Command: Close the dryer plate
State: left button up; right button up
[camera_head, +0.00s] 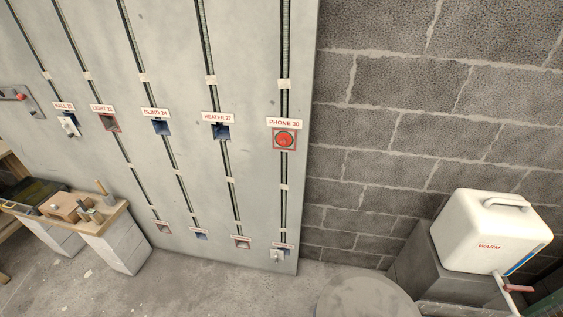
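No plate that I can read as "dryer" shows. A grey wall panel (258,50) carries upper boxes labelled HALL (68,127), LIGHT (110,122), BLIND (161,127), HEATER (221,131) and PHONE (284,139). The phone box has a round red front. A white fitting hangs at the hall box. Several lower boxes have labels too small to read: a reddish one (163,227), a blue one (201,234), another reddish one (241,243) and one with a white fitting (277,255). Neither gripper is in view.
A white case marked WARM (497,232) stands on a grey block at the right, near a red-handled lever (518,288). A grey round top (368,297) is at the bottom. A bench (92,222) with wooden blocks stands left. Floor (215,285) before the panel is clear.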

aim_at(274, 253)
jog(key=i+j+z, duration=0.1)
jog(key=j, duration=0.3)
jog(key=i+j+z, duration=0.1)
jog(key=j, duration=0.3)
jog(key=i+j, duration=0.2)
jog(key=j, duration=0.2)
jog(key=i+j+z, duration=0.15)
jog(key=j, duration=0.25)
